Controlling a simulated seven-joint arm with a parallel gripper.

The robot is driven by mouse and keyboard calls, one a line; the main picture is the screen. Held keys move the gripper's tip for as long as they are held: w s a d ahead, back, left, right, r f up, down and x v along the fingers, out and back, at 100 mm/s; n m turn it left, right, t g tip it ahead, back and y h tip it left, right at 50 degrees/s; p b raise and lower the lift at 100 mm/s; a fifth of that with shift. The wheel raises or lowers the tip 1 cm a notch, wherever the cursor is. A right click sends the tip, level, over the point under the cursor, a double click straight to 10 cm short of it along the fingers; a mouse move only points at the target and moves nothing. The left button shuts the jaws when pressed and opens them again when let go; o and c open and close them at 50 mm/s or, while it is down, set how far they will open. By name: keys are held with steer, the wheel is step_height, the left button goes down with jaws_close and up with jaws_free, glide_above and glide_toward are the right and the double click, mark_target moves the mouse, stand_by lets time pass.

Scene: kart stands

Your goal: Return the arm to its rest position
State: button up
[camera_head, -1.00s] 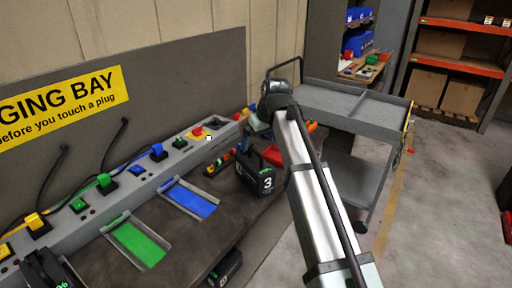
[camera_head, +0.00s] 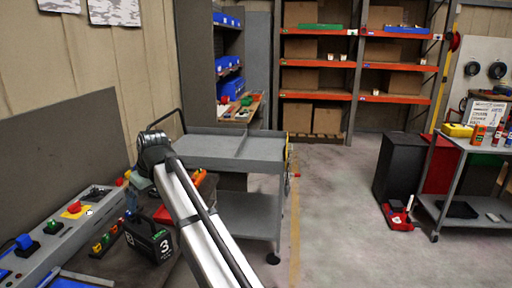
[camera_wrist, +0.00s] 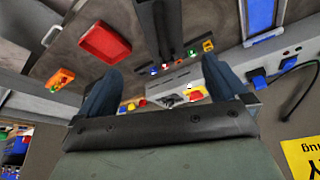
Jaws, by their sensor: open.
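My arm rises from the bottom of the head view, with its bent joint in front of the cart's left end. My gripper shows in the wrist view as two blue-grey fingers (camera_wrist: 163,88), spread apart with nothing between them. In the wrist view a red tray (camera_wrist: 103,43) and an orange object (camera_wrist: 60,78) lie beyond the fingers.
A charging strip (camera_head: 62,232) with coloured plugs runs along the left wall. A grey two-tier cart (camera_head: 250,150) stands just beyond my arm. Shelving (camera_head: 345,65) is at the back, and a side table (camera_head: 478,148) at the right.

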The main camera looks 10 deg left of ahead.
steer(key=w+d+f+m+h, duration=0.1)
steer(key=w+d+f, duration=0.25)
steer(key=f, duration=0.25)
steer(key=w+d+f+m, duration=0.2)
steer(key=d+f, duration=0.3)
steer(key=f, duration=0.1)
steer(key=w+d+f+m+h, duration=0.1)
steer(key=w+d+f, duration=0.25)
steer(key=f, duration=0.25)
steer(key=s+d+f+m+g+h, duration=0.1)
steer(key=s+d+f+m, duration=0.15)
steer(key=d+f, duration=0.95)
steer(key=s+d+f+m+g+h, duration=0.1)
steer(key=s+d+f, duration=0.3)
steer(key=d+f, duration=0.8)
steer(key=s+d+f+m+g, duration=0.3)
steer(key=s+d+f, duration=1.1)
steer(key=s+f, duration=0.3)
steer(key=s+d+f+m+g, duration=0.1)
steer(key=s+d+f, duration=0.1)
steer(key=s, duration=0.5)
steer(key=s+d+f+m+g, duration=0.1)
steer(key=s+d+f, duration=0.1)
steer(key=s+d, duration=0.2)
steer(key=s+d+f+m+g, duration=0.1)
steer(key=s+d+f, duration=0.2)
steer(key=s, duration=0.7)
steer(key=shift+s, duration=0.15)
steer(key=shift+f, duration=0.1)
